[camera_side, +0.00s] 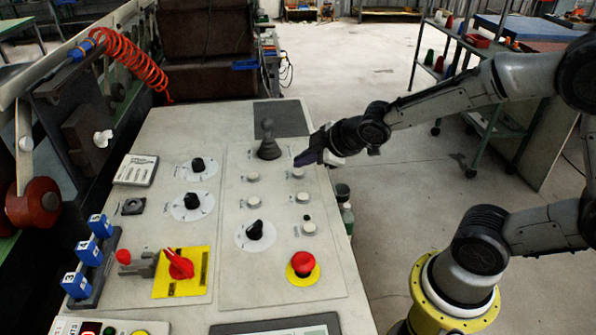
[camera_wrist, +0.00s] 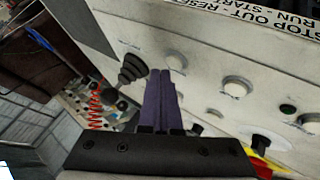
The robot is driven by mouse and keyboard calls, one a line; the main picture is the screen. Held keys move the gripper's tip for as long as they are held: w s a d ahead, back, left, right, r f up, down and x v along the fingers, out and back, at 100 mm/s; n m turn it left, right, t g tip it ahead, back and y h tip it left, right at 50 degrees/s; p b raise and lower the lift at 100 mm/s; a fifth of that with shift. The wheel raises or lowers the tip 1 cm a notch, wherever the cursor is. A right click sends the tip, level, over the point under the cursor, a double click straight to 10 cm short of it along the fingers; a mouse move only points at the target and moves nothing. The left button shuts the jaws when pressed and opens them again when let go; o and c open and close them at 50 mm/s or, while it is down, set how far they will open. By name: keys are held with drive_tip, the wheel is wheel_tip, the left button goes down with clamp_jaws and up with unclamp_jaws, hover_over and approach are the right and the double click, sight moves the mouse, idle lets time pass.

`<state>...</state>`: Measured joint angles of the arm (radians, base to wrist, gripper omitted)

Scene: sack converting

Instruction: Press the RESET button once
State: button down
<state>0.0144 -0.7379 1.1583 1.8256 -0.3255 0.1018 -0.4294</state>
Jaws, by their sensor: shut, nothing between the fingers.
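A sloped light grey control panel (camera_side: 230,290) carries several round white push buttons, among them one (camera_side: 298,173) just below my gripper in the picture and another (camera_side: 253,177) to its left. I cannot read the small labels, so I cannot tell which button is RESET. My gripper (camera_side: 301,160) is shut and empty, with its fingers over the panel's upper right part. In the wrist view the shut purple fingers (camera_wrist: 160,75) point towards the panel. White buttons (camera_wrist: 176,62) and (camera_wrist: 237,86) show right of the fingertips. I cannot tell whether the fingertips touch anything.
A black joystick (camera_side: 268,145) stands left of my gripper and close to it. Lower down are a black knob (camera_side: 255,231), a red mushroom button (camera_side: 302,263) on yellow and a red rotary switch (camera_side: 180,265). The floor right of the panel is partly clear.

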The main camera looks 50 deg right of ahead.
sight(303, 176)
drive_tip(key=shift+f, duration=0.3)
drive_tip(key=shift+f, duration=0.5)
idle(0.8)
drive_tip(key=shift+r, duration=0.85)
drive_tip(key=shift+r, duration=2.55)
